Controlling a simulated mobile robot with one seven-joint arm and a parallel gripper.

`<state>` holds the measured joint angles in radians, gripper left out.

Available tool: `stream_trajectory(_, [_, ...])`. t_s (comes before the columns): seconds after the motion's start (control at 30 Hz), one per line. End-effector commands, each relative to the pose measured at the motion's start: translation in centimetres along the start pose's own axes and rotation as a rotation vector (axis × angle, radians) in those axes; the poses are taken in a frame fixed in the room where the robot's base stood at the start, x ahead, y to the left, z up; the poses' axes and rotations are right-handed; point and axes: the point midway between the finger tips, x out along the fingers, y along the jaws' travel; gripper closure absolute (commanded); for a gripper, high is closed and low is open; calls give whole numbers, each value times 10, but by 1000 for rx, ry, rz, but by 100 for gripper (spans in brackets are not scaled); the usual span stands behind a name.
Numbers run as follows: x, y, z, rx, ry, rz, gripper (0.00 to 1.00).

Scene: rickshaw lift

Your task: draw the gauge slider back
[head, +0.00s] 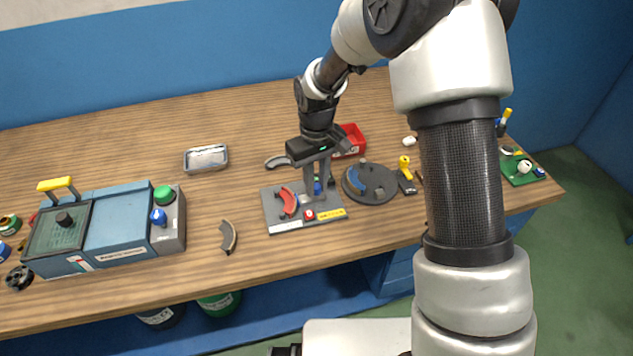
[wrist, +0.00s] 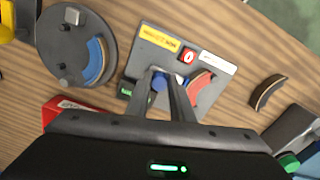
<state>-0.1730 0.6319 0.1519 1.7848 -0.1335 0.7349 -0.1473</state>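A grey gauge board (head: 290,224) lies on the wooden table, with a red curved pad (head: 287,202), a red button (head: 308,215) and a yellow label on it. It also shows in the wrist view (wrist: 205,103). A small blue part (wrist: 159,83), perhaps the slider's knob, stands on the board. My gripper (head: 316,192) points down over the board. In the wrist view its fingers (wrist: 165,78) are apart, with the blue part between or just behind them. The fingers hide part of it, and I cannot tell whether they touch it.
A dark round plate (head: 372,183) with a blue curved pad is right of the board. A red bin (head: 349,139) stands behind. A loose dark curved pad (head: 228,237) and a metal tray (head: 206,158) lie left. A blue-grey machine (head: 118,222) stands farther left.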

Motion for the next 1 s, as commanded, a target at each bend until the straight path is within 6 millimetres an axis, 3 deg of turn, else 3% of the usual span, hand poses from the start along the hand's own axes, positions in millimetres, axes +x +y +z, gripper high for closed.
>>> stream_trajectory(0.23, [0,1,0,1,0,0,100])
stream_trajectory(0.53, [-1,40,10,3,0,2,100])
stream_trajectory(0.8, [-1,43,11,2,0,4,100])
stream_trajectory(0.83, [-1,43,11,2,0,5,74])
stream_trajectory(0.9, [-1,43,11,3,0,4,62])
stream_trajectory(1.0, [-1,42,11,2,0,3,60])
